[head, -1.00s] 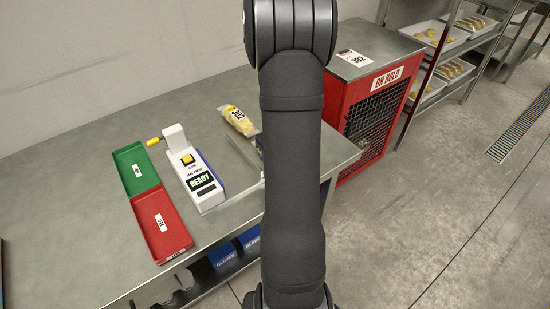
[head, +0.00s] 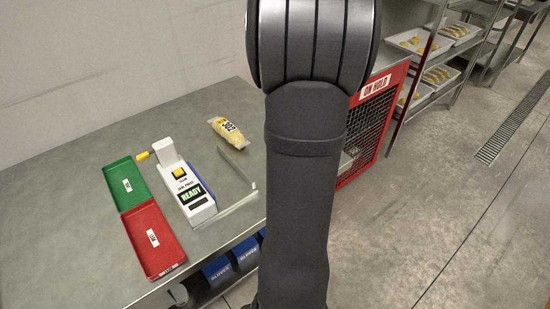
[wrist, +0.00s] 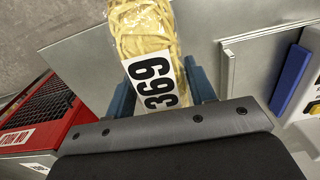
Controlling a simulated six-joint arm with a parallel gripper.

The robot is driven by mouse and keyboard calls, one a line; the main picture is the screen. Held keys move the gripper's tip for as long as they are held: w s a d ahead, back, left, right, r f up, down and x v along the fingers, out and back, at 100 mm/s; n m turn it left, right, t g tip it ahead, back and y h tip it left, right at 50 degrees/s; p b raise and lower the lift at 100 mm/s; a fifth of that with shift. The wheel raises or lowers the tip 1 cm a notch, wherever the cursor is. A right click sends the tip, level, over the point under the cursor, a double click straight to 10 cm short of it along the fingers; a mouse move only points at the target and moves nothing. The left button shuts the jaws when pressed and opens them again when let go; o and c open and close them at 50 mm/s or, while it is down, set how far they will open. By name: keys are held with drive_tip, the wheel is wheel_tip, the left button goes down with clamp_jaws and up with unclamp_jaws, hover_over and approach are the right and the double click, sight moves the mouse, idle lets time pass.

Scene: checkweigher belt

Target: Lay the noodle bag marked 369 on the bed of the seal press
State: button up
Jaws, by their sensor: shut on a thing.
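The noodle bag marked 369 (wrist: 148,32) is a clear bag of yellow noodles with a white label, seen in the wrist view. My gripper (wrist: 162,88) is shut on it, with a blue finger on each side. The white seal press (head: 188,190) stands on the table in the head view, with a yellow button and a READY display. Low pale edges lie to its right. In the wrist view the press (wrist: 311,88) is at the right edge, apart from the bag. My arm hides the gripper and held bag in the head view.
Another noodle bag, marked 302 (head: 224,128), lies on the table (head: 75,172) behind the press. A green tray (head: 114,174) and a red tray (head: 165,256) lie left of the press. A red ON HOLD cage (head: 389,100) stands right, partly behind my arm.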

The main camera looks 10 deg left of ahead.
drive_tip(key=shift+s+d+r, duration=0.2)
drive_tip(key=shift+d+r, duration=0.25)
drive_tip(key=shift+d, duration=0.15)
drive_tip(key=shift+s+d+r, duration=0.2)
drive_tip(key=shift+d+r, duration=0.25)
drive_tip(key=shift+d, duration=0.1)
drive_tip(key=w+a, duration=0.2)
drive_tip(key=a, duration=1)
approach(219, 177)
drive_tip(key=shift+s+f, duration=0.1)
drive_tip(key=shift+f, duration=3.05)
drive_tip(key=o, duration=1.2)
wheel_tip(219, 177, up, 9)
